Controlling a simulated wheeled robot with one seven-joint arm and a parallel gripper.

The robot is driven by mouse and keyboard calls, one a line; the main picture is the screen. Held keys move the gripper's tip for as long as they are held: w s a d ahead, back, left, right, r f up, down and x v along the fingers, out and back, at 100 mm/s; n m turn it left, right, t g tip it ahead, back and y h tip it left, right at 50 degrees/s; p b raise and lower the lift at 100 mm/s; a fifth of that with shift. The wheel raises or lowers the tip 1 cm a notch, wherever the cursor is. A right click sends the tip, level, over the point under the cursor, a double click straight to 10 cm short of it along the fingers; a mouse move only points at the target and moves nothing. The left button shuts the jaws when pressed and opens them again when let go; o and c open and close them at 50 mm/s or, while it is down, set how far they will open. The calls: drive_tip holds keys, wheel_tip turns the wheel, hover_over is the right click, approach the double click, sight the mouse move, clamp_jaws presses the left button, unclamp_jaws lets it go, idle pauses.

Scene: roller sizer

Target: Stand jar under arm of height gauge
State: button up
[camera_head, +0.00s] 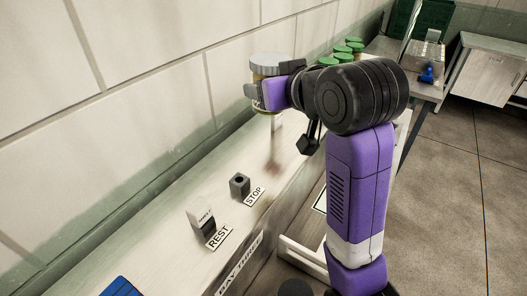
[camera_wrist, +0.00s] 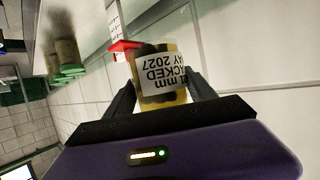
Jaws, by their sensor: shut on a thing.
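My gripper (camera_wrist: 163,88) is shut on a jar (camera_wrist: 160,62) with yellowish and dark contents and a white printed label, upside down in the wrist view. In the head view the jar's grey lid (camera_head: 271,64) shows above my gripper (camera_head: 262,95), with the jar held upright over the bench. In the wrist view a red arm (camera_wrist: 122,45) juts out from a white scale (camera_wrist: 115,18), just beside the jar; I take these for the height gauge. I cannot tell if the red arm touches the jar. The gauge is mostly hidden in the head view.
Several green-lidded jars (camera_head: 345,49) stand farther along the bench (camera_head: 160,247). Nearer are a dark block by the STOP label (camera_head: 254,196) and a white-topped block (camera_head: 201,215) by the REST label (camera_head: 218,236). A blue item (camera_head: 121,287) lies at the front. A tiled wall runs behind.

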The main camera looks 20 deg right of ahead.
wheel_tip(320, 180, down, 16)
drive_tip(key=shift+r, duration=0.1)
idle(0.4)
drive_tip(key=o, duration=1.8)
drive_tip(key=shift+f, duration=0.2)
drive_tip(key=shift+r, duration=0.1)
drive_tip(key=shift+s+r, duration=0.1)
drive_tip(key=shift+s, duration=0.05)
drive_tip(key=v, duration=1.1)
drive_tip(key=shift+s+r, duration=0.2)
drive_tip(key=shift+s, duration=0.1)
